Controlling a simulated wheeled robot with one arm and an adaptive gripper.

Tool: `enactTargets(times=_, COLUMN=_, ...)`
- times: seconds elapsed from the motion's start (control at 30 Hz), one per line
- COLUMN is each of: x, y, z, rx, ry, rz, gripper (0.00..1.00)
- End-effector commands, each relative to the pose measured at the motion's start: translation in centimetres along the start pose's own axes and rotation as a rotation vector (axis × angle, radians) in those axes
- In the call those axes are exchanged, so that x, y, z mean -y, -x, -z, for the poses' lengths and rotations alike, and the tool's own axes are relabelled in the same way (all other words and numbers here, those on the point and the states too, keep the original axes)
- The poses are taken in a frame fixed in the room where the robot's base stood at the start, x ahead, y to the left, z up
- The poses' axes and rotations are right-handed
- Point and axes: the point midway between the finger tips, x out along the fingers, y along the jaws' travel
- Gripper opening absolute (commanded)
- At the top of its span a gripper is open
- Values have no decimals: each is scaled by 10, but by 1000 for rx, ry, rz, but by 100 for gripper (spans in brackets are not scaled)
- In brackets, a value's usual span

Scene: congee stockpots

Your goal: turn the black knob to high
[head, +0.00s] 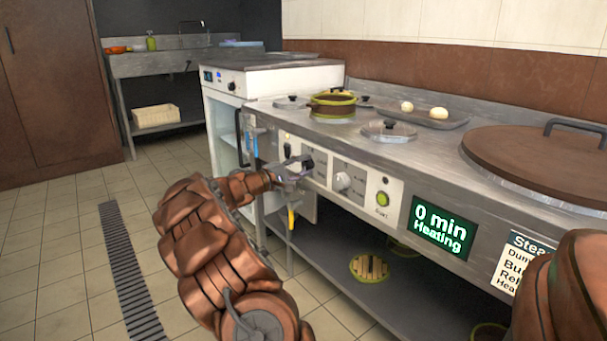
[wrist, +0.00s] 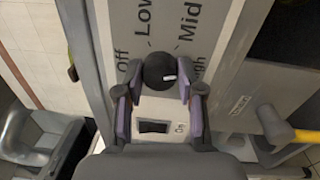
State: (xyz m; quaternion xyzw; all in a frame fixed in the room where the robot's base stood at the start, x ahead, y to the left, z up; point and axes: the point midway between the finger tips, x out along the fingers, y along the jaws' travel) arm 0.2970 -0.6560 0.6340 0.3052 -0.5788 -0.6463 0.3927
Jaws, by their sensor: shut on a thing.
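The black knob (wrist: 160,71) shows in the wrist view on a pale panel (wrist: 178,45) marked Off, Low, Mid and a partly covered word ending in "gh". Its white mark lies on the right side of the knob and slightly low, roughly towards that partly covered word. My gripper (wrist: 160,88) is shut on the knob, one finger on its left and one on its right. In the head view my gripper (head: 296,168) is at the front panel of the counter, and it hides much of the knob.
A black rocker switch (wrist: 153,127) sits below the knob. In the head view a white knob (head: 342,182), a green button (head: 382,199) and a display (head: 437,226) reading "0 min Heating" are to the right. A yellow-handled valve (head: 291,216) hangs below my gripper.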

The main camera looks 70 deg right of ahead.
Motion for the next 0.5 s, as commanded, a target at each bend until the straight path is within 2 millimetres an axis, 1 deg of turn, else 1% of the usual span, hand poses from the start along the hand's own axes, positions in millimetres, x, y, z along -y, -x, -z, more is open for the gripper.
enactTargets(times=0.03, x=5, y=-3, z=-4, rx=15, ry=-38, rz=5, gripper=3)
enactTargets(times=0.2, x=3, y=-3, z=-3, rx=21, ry=-166, rz=7, gripper=3)
enactTargets(times=0.5, x=3, y=-3, z=-4, rx=30, ry=-310, rz=10, gripper=3)
